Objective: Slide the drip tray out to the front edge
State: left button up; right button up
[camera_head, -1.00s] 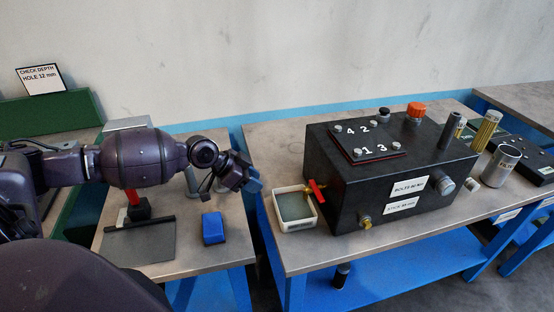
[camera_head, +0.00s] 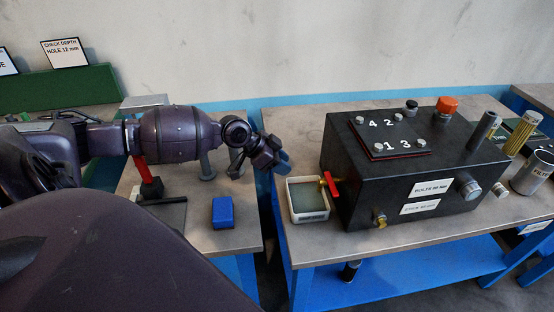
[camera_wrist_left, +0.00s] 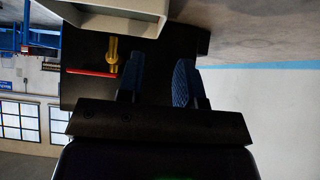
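The drip tray (camera_head: 311,217) is a square, white-rimmed tray with a grey-green inside. It lies on the middle bench, left of the black box, under the red tap handle (camera_head: 329,184). My left gripper (camera_head: 281,165) is just behind and left of the tray, apart from it in the head view. In the left wrist view its blue fingers (camera_wrist_left: 160,78) stand apart with nothing between them. The pale tray (camera_wrist_left: 105,16) shows at the top of that view, beyond the fingertips. My right gripper is not in view.
The black box (camera_head: 385,199) stands close to the tray's right side, with a brass fitting (camera_head: 379,219) low on its front. A blue block (camera_head: 222,212) lies on the left bench (camera_head: 215,241). A gap separates the two benches. The bench front before the tray is clear.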

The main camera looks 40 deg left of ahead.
aim_at(303, 177)
pick_arm(q)
jog(key=x, duration=0.8)
jog(key=shift+w+d+f+b, duration=0.2)
jog(key=shift+d+b, duration=0.05)
jog(key=shift+b, duration=0.1)
grip_shut()
